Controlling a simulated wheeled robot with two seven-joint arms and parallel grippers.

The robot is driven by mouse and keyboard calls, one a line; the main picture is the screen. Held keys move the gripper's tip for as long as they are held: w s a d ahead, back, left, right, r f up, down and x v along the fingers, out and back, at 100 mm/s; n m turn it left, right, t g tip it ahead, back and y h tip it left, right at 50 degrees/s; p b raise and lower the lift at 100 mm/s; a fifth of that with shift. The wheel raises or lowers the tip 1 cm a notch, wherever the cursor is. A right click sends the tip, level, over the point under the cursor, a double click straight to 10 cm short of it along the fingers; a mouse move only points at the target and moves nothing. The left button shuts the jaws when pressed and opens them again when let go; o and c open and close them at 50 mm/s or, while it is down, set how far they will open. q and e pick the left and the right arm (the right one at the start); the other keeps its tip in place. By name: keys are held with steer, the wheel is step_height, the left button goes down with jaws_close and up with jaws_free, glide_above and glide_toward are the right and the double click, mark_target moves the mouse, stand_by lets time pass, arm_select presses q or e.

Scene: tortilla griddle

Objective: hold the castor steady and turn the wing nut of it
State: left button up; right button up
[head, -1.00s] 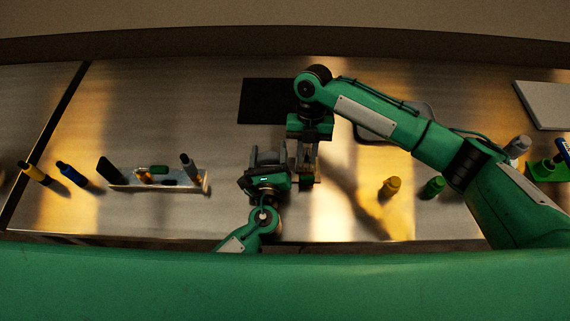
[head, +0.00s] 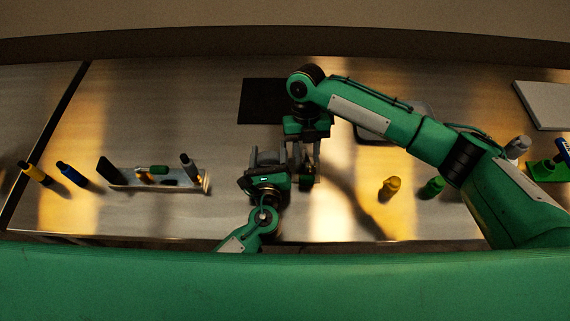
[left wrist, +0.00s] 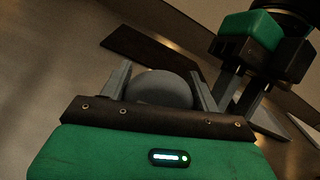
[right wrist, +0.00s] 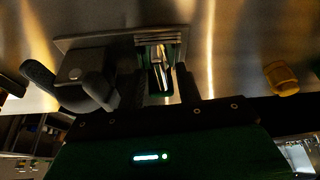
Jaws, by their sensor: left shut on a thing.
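The castor shows as a grey rounded body (left wrist: 160,88) between the two fingers of my left gripper (left wrist: 160,80), which is shut on it. In the head view the castor (head: 268,157) is just above my left gripper (head: 270,165), near the middle of the table. My right gripper (head: 308,178) points down close to the castor's right side; its fingers show apart in the right wrist view (right wrist: 159,85). A narrow metal piece (right wrist: 160,68), perhaps the wing nut, shows between them. I cannot make out contact with it.
A black mat (head: 262,103) lies behind the castor. A light tray (head: 150,183) with small items stands to the left, with blue (head: 70,174) and yellow (head: 34,172) items beyond. A yellow bottle (head: 390,187) and a green one (head: 433,187) stand to the right.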

steer(key=shift+v, duration=2.9)
steer(key=shift+v, duration=2.8)
steer(key=x, duration=1.1)
steer(key=shift+s+f, duration=0.1)
steer(key=shift+f, duration=0.2)
steer(key=c, duration=0.7)
